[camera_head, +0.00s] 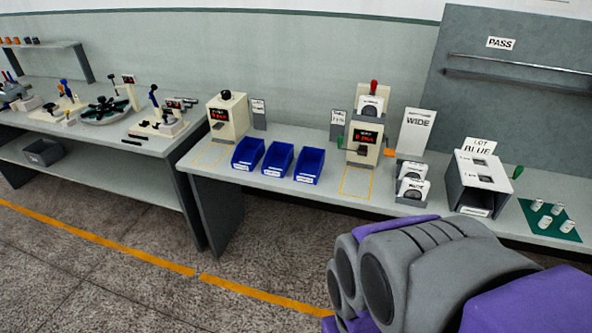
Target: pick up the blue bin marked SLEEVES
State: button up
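Three blue bins stand side by side on the grey bench (225,187): a left bin (244,162), a middle bin (275,168) and a right bin (306,174). Each has a small white label low on its front. The labels are too small to read, so I cannot tell which is marked SLEEVES. The bins look upright and slightly apart. My grey and purple arm fills the lower right, in front of the bench and well apart from the bins. My gripper's fingers do not show.
A cream device with a red display (228,117) stands behind the left bin, and another (363,142) stands right of the bins. A WIDE sign (416,130) and a grey box labelled BLUE (480,183) are farther right. The floor before the bench is clear, with an orange line (100,240).

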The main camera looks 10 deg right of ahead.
aim_at(279, 157)
jog(key=i+l+u, duration=0.25)
jog(key=i, duration=0.35)
jog(key=i+l+u, duration=0.25)
jog(key=i, duration=0.35)
jog(key=i+l+u, duration=0.25)
jog(key=i+l, duration=0.3)
